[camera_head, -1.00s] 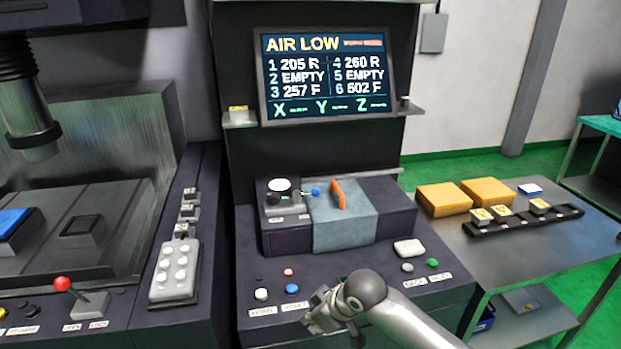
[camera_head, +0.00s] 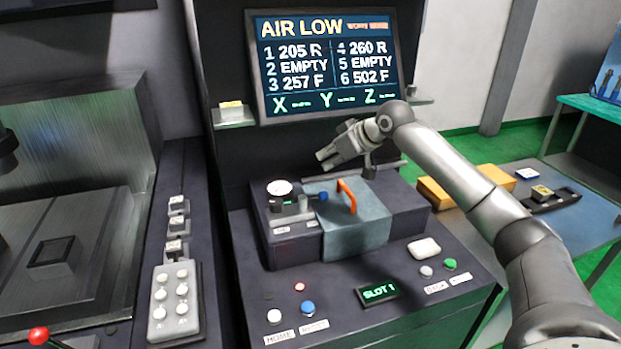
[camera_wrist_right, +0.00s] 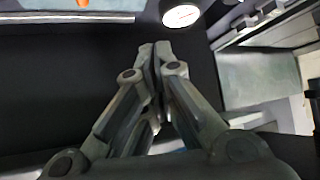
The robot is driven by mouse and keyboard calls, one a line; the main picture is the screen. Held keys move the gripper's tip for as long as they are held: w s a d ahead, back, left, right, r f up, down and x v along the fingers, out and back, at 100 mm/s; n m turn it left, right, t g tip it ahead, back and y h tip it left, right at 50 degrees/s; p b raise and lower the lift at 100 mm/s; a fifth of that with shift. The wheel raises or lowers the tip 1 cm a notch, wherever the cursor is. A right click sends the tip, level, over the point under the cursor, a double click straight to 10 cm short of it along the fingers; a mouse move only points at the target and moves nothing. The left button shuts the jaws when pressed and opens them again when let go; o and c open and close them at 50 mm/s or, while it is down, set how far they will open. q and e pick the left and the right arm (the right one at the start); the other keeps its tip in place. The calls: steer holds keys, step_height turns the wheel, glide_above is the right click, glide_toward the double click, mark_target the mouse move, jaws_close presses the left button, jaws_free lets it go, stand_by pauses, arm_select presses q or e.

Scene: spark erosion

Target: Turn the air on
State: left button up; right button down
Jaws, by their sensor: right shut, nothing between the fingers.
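The air unit is a dark box with a round white gauge (camera_head: 279,187) on top, on the console under the screen. A small lever with a blue knob (camera_head: 323,196) points right from it, beside an orange handle (camera_head: 347,196) on a grey-blue block (camera_head: 358,228). The screen (camera_head: 325,62) reads AIR LOW. My right gripper (camera_head: 323,158) is shut and empty, above and behind the unit, apart from the lever. In the right wrist view its fingertips (camera_wrist_right: 158,50) meet, with the gauge (camera_wrist_right: 181,14) near the top edge; the blue knob does not show there. My left gripper is out of view.
A lit SLOT 1 display (camera_head: 378,291) and several push buttons are on the console front. A grey keypad (camera_head: 174,302) stands left. My right arm reaches across the right side, over a side table (camera_head: 583,225) with yellow blocks (camera_head: 496,177). The screen stands close behind the gripper.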

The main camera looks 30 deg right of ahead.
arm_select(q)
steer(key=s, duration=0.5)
arm_select(e)
steer(key=p+x, duration=0.2)
steer(key=x, duration=0.7)
steer(key=shift+w+a+f+p, duration=0.15)
steer(key=shift+p, duration=0.25)
steer(key=s, duration=0.1)
steer(key=s+f+p, duration=0.1)
steer(key=s+d, duration=0.1)
steer(key=shift+s+f+p, duration=0.3)
steer(key=shift+f+p, duration=0.1)
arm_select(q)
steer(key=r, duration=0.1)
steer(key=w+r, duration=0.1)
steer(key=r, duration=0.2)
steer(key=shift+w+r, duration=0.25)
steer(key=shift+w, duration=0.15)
arm_select(e)
steer(key=shift+f, duration=0.15)
steer(key=shift+w, duration=0.1)
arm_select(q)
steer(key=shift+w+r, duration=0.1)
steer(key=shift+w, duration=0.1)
arm_select(e)
steer(key=shift+a, duration=0.2)
